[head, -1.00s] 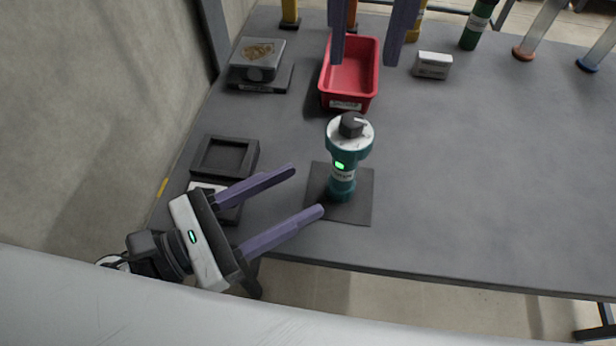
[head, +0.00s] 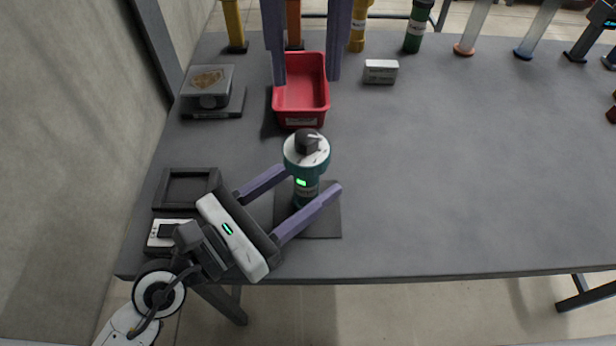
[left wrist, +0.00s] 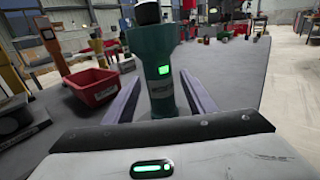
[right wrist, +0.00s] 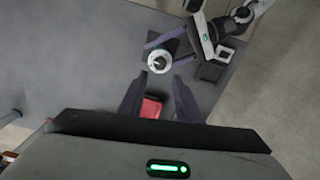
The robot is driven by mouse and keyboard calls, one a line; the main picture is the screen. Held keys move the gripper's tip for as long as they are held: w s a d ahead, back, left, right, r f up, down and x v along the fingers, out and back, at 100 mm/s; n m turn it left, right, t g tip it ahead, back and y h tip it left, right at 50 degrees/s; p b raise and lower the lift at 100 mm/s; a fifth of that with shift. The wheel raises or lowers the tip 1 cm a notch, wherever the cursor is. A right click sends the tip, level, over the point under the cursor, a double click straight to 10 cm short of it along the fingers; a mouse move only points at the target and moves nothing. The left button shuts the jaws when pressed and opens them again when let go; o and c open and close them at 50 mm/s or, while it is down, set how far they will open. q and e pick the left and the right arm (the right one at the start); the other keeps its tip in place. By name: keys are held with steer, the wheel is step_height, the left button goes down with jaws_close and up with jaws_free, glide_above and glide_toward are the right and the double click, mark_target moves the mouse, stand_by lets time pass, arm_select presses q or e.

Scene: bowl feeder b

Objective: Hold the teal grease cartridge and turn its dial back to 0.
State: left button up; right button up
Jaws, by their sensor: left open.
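The teal grease cartridge (head: 306,170) stands upright on a dark square mat (head: 325,224). A black dial knob (head: 308,142) sits on its white top; its setting is too small to read. A green light glows on its side. My left gripper (head: 312,180) is open, its fingers on either side of the cartridge's lower body. In the left wrist view, the cartridge (left wrist: 161,85) stands between the fingers with gaps showing. My right gripper (head: 306,82) is open and empty above the red bin, pointing down. The right wrist view shows the cartridge's white top (right wrist: 159,62) beyond its fingertips.
The red bin (head: 302,121) stands behind the cartridge. A scale (head: 212,104), a black square tray (head: 163,190) and a white device (head: 157,236) lie left. A white box (head: 380,72) and several upright tubes stand at the back.

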arm_select(q)
steer(key=shift+w+d, duration=0.2)
